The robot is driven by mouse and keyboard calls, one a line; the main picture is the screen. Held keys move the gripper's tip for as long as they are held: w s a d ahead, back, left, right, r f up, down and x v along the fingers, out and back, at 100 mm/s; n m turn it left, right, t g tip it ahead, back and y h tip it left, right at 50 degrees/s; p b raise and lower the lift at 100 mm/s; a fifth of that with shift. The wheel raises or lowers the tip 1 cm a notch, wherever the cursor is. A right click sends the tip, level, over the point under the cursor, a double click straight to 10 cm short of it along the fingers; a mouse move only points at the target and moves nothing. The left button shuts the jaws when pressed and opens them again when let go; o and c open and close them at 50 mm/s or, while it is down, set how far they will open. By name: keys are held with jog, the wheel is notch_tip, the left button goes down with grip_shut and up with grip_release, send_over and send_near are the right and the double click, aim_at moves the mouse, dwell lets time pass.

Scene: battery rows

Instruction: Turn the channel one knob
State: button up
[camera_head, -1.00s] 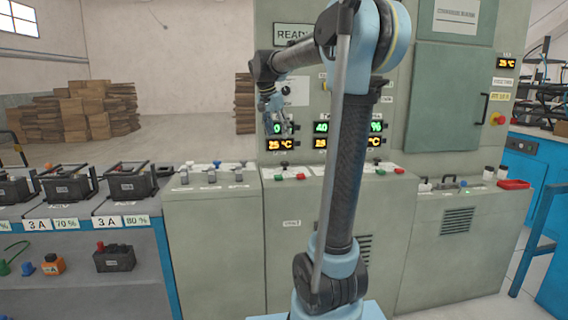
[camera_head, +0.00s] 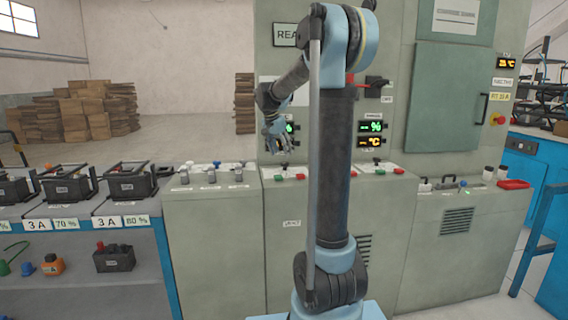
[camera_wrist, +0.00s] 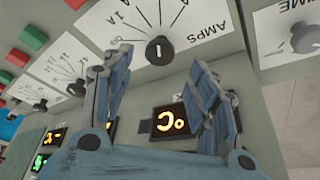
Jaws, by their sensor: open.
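In the wrist view a black round AMPS knob (camera_wrist: 160,50) with a white mark sits on a white dial plate (camera_wrist: 195,25). It shows just past and between my fingertips. My gripper (camera_wrist: 161,60) is open with nothing between its fingers. In the head view my gripper (camera_head: 286,157) hangs fingers down over the left end of the middle console's sloped top, close to a dark knob (camera_head: 284,164). Whether a finger touches the knob cannot be told. No channel number is readable.
A grey knob (camera_wrist: 305,38) marked TIME stands to the right in the wrist view. Further dark knobs (camera_wrist: 76,89) and red and green buttons (camera_wrist: 33,37) are to the left. Lit displays (camera_head: 371,127) are on the upright panel behind. Batteries (camera_head: 130,182) line a shelf at left.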

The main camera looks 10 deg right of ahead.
aim_at(285, 162)
jog(key=shift+x, duration=2.95)
jog(key=c, duration=1)
